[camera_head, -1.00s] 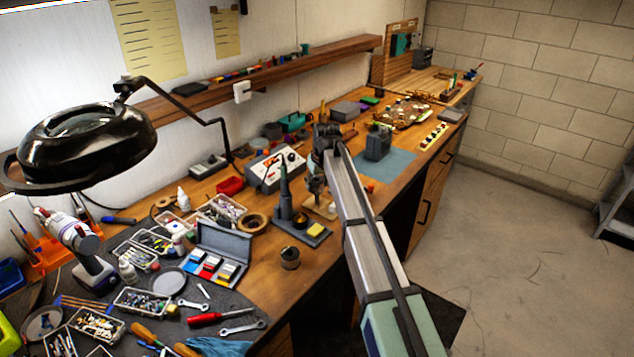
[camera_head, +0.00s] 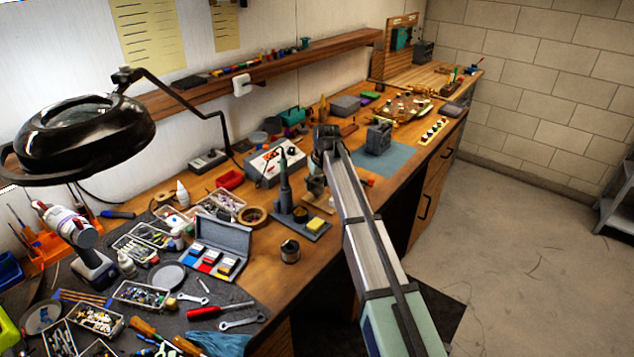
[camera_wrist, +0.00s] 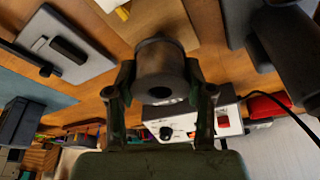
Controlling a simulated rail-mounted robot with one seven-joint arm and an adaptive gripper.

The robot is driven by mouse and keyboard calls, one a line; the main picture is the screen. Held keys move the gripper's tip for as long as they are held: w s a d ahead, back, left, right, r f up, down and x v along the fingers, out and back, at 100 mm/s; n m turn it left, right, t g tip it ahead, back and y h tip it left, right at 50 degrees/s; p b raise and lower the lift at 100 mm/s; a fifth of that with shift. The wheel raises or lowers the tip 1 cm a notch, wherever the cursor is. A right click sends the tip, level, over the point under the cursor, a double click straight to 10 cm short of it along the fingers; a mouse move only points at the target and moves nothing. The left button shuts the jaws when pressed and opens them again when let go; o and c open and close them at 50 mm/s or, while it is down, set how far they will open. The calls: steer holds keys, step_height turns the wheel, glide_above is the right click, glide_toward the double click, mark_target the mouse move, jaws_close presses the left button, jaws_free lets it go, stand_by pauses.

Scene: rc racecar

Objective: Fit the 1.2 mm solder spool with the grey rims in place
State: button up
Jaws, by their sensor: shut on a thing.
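My gripper (camera_wrist: 160,88) is shut on a dark grey, round, spool-like piece (camera_wrist: 160,62) with a hole in its near end. One finger lies on each side of it. I take it for the solder spool; no size label is readable and its far side is hidden. It is above the bench, over or near a pale wooden board (camera_wrist: 185,25); I cannot tell whether it touches. In the head view my own arm hides most of the gripper and the held piece. Another small dark spool with a pale rim (camera_head: 290,251) stands on the bench front.
A soldering iron stand (camera_head: 285,195) with a yellow sponge (camera_head: 315,224) is left of my arm. The grey instrument box (camera_head: 272,165) stands behind, with a red tray (camera_head: 230,179) beside it. A blue mat (camera_head: 398,158) lies to the right. The front left is crowded with tools.

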steer(key=shift+f+b, duration=0.5)
steer(key=shift+f, duration=0.9)
steer(key=o, duration=1.4)
steer(key=shift+o, duration=0.2)
steer(key=o, duration=0.3)
steer(key=shift+o, duration=0.2)
steer(key=shift+w+p+v, duration=0.2)
steer(key=shift+p+v, duration=1.85)
steer(key=shift+v, duration=2.4)
steer(key=shift+a+r, duration=0.1)
